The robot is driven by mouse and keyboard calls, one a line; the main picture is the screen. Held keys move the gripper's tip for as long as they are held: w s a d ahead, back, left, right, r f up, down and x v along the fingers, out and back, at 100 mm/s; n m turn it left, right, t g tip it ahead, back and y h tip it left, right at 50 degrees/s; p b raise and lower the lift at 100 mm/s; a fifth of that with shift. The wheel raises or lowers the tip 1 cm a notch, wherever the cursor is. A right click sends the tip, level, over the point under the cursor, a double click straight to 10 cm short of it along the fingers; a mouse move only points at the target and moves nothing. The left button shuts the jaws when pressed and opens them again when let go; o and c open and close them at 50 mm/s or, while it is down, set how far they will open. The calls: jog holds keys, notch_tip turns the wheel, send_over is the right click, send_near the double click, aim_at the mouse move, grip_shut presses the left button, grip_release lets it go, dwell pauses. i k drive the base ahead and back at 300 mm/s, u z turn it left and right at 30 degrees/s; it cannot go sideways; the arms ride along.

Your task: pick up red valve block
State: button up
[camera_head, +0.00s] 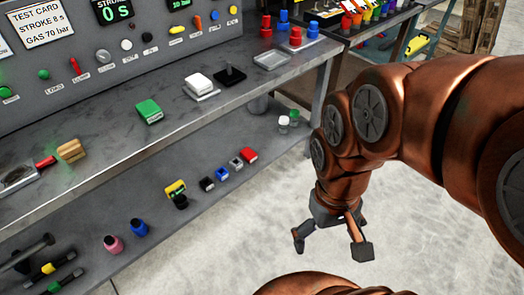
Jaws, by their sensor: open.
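A small red block (249,155), which looks like the red valve block, sits on the lower shelf of the grey bench. It is at the right end of a short row with a grey block (236,163), a blue block (222,173) and a black block (207,184). My gripper (331,246) hangs below my copper-coloured arm, to the right of and lower in the picture than the red block. Its fingers are spread and empty, over the concrete floor in the picture and apart from the shelf. The red block is not hidden.
The bench top (150,155) overhangs the lower shelf and carries a green block (149,111) and a white block (199,85). A yellow-and-black item (175,188) and small bottles (284,123) stand on the shelf. Open floor (230,235) lies in front.

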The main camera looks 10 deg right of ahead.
aim_at(250, 156)
jog(key=z, duration=0.85)
jog(key=i, duration=1.1)
jog(key=u, duration=2.45)
